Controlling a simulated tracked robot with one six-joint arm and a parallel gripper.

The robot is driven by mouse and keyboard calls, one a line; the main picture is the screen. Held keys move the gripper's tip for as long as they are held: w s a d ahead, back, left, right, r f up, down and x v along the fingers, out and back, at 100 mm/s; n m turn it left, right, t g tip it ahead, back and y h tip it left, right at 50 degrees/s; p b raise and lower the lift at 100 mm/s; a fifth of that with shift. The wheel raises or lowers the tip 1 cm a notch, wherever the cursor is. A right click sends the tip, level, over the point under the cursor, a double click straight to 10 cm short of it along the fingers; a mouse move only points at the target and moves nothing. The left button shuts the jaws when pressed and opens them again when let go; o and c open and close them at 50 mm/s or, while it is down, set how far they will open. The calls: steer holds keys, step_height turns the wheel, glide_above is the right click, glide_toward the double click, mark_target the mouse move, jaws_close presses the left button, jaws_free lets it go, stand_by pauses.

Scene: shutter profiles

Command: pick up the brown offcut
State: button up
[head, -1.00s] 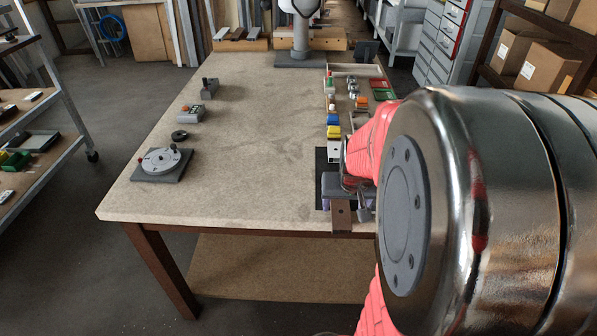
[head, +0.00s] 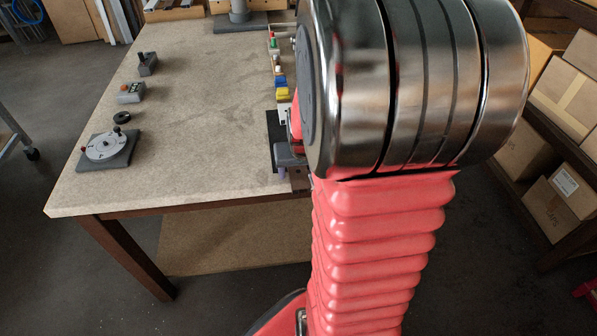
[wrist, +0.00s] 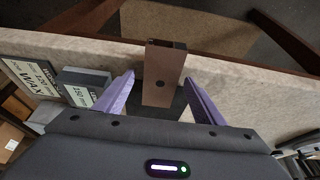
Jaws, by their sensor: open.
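In the head view my gripper (head: 287,158) is at the table's front right, and only a sliver of the offcut (head: 300,181) shows; my arm hides the rest. I cannot tell the fingers' height above the table.
A dark mat (head: 275,129) lies near the gripper. Labelled blocks, one marked WAX (wrist: 32,84), stand left of the fingers in the wrist view. Coloured blocks (head: 283,92) line the right side. A round-dial fixture (head: 106,146) sits at the left; the table's middle is clear.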

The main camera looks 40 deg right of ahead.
steer(key=shift+c, duration=0.5)
steer(key=c, duration=1.1)
steer(key=shift+c, duration=0.2)
step_height(320, 180, up, 10)
stand_by(0.9)
